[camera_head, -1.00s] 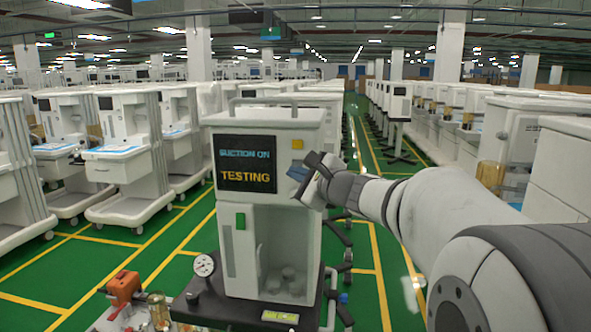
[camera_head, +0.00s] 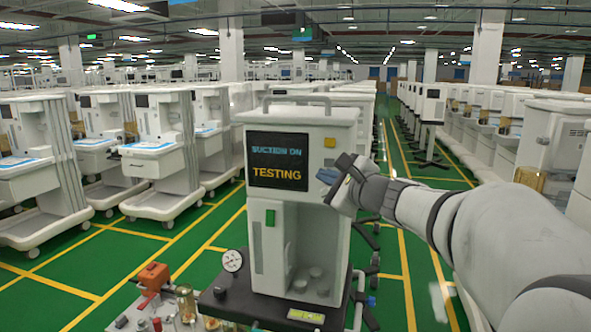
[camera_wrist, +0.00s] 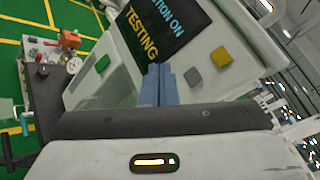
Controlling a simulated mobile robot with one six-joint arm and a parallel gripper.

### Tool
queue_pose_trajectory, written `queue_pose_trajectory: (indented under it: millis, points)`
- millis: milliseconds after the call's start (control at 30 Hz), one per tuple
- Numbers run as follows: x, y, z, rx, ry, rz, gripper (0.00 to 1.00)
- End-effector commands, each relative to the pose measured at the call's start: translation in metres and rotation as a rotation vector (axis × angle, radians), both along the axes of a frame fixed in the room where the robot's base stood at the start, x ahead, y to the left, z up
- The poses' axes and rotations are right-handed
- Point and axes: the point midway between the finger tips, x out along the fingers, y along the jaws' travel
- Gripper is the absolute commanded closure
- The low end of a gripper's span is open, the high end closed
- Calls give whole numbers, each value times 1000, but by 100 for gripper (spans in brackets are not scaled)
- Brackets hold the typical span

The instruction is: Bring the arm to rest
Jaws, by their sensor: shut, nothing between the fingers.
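My gripper (camera_head: 328,175) is at the end of my white arm, which reaches in from the right in the head view. It is in front of the right side of a white anaesthesia cart (camera_head: 338,130), by the right edge of its screen (camera_head: 279,163). The screen reads "SUCTION ON" and "TESTING". In the wrist view the blue fingers (camera_wrist: 158,84) are together with nothing between them. Beyond them show the screen (camera_wrist: 158,28), a yellow button (camera_wrist: 220,57) and a grey-green button (camera_wrist: 193,78). I cannot tell whether the fingertips touch the cart.
A pressure gauge (camera_head: 232,260) stands at the cart's black base. A small side table (camera_head: 100,318) holds an orange device (camera_head: 154,276) and jars. Rows of white carts (camera_head: 150,155) stand left and right. Green floor (camera_head: 120,245) with yellow lines lies open between them.

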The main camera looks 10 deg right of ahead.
Motion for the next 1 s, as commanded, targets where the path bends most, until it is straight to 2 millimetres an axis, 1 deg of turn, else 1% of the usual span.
queue_pose_trajectory:
  millis: [67,167,200,267,300,367,400,467,500,567,600,700,833,900,1000]
  points:
    - [-10,13,-11,-75,14,46,100]
    - [-32,34,-36,-237,42,140,100]
    - [-44,44,-50,-318,57,190,100]
    - [-63,56,-71,-443,77,270,100]
    - [-76,62,-85,-527,90,323,100]
    - [-97,70,-106,-649,109,407,100]
    - [-111,73,-119,-732,120,462,100]
    - [-132,75,-140,-854,136,547,100]
    - [-146,75,-154,-935,147,606,100]
    - [-168,73,-173,-1056,163,694,100]
    - [-182,70,-185,-1135,172,754,100]
    - [-215,57,-212,-1331,196,902,100]
    - [-250,35,-238,-1552,222,1075,100]
    - [-263,24,-246,-1644,231,1147,100]
    - [-275,12,-254,-1734,244,1220,100]
